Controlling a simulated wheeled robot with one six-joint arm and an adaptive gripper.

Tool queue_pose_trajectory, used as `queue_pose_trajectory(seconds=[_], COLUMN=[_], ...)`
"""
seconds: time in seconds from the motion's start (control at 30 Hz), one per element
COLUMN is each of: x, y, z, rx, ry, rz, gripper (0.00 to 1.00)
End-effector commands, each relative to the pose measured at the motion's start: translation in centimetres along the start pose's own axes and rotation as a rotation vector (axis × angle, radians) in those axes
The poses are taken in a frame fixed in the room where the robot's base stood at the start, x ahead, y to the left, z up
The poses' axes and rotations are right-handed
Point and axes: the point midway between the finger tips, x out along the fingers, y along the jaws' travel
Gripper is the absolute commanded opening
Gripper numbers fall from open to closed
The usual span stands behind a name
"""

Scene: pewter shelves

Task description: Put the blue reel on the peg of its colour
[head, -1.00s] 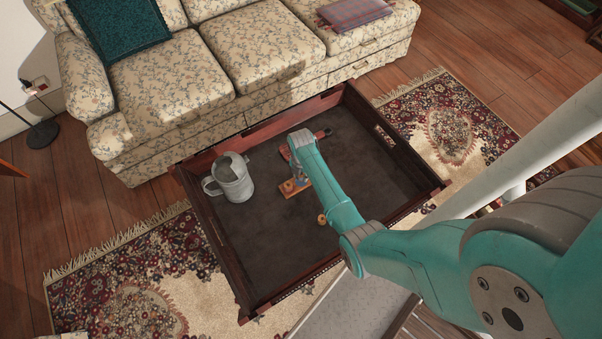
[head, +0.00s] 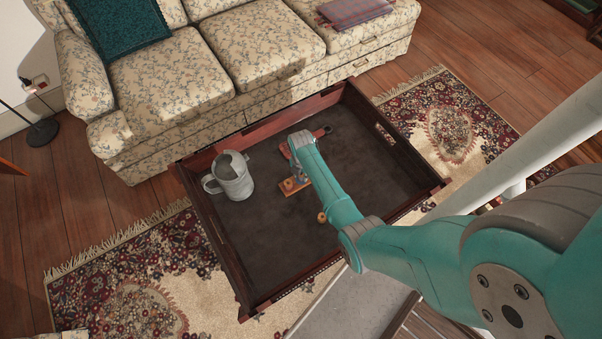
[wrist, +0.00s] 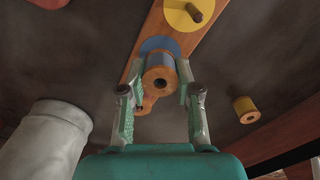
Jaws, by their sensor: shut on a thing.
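My gripper (wrist: 161,88) is shut on the blue reel (wrist: 160,78), which has a tan wooden end with a dark centre hole facing the wrist camera. The reel is in front of a blue disc (wrist: 158,44) on the orange-brown wooden board (wrist: 134,68). The blue disc's peg is hidden, and I cannot tell whether the reel is around it or apart from it. Beyond it on the board is a yellow disc (wrist: 186,14) with a bare peg. In the head view, my arm covers much of the board (head: 290,188) and the reel.
A grey metal jug (head: 232,180) stands to the left. The dark tray (head: 222,245) has raised wooden walls. A red object (head: 321,132) is behind my gripper.

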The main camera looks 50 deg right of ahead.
Motion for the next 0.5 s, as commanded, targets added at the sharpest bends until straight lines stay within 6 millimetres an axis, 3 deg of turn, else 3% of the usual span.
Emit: queue_pose_trajectory(seconds=[0.37, 0.4, 0.5], x=[0.14, 0.14, 0.14], y=[-0.02, -0.01, -0.02], z=[-0.01, -0.02, -0.02], rx=[0.000, 0.000, 0.000], ry=[0.000, 0.000, 0.000], rz=[0.000, 0.000, 0.000], gripper=[0.09, 0.38, 0.62])
